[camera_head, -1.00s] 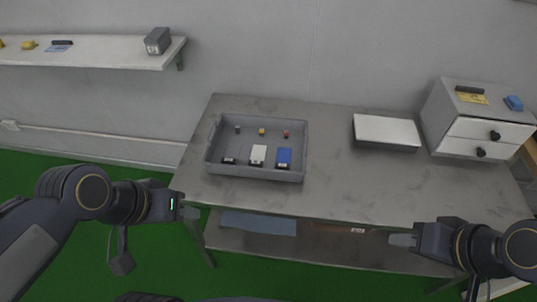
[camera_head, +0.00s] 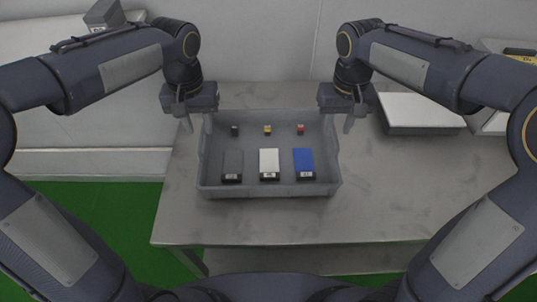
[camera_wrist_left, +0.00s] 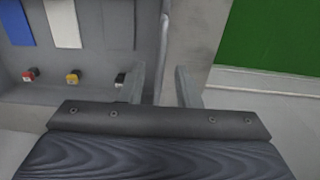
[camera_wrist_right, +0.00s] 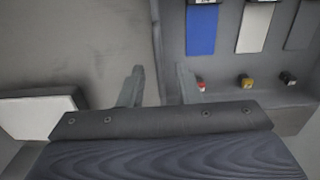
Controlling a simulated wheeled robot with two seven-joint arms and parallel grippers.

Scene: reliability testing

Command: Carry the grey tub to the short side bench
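The grey tub (camera_head: 268,191) sits on the grey bench with small dark, yellow and red pieces along its far side and dark grey, white and blue flat boxes nearer. My left gripper (camera_head: 196,118) is at its left wall and my right gripper (camera_head: 339,118) at its right wall, both towards the far end. In the left wrist view the open fingers (camera_wrist_left: 161,88) stand either side of the tub wall (camera_wrist_left: 153,45). In the right wrist view the open fingers (camera_wrist_right: 158,88) likewise straddle the tub wall (camera_wrist_right: 157,40). Gaps show beside the wall.
The grey bench (camera_head: 385,190) is clear to the right and in front of the tub. A white-topped box (camera_head: 420,110) stands right of it, with a drawer unit partly hidden behind my right arm.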

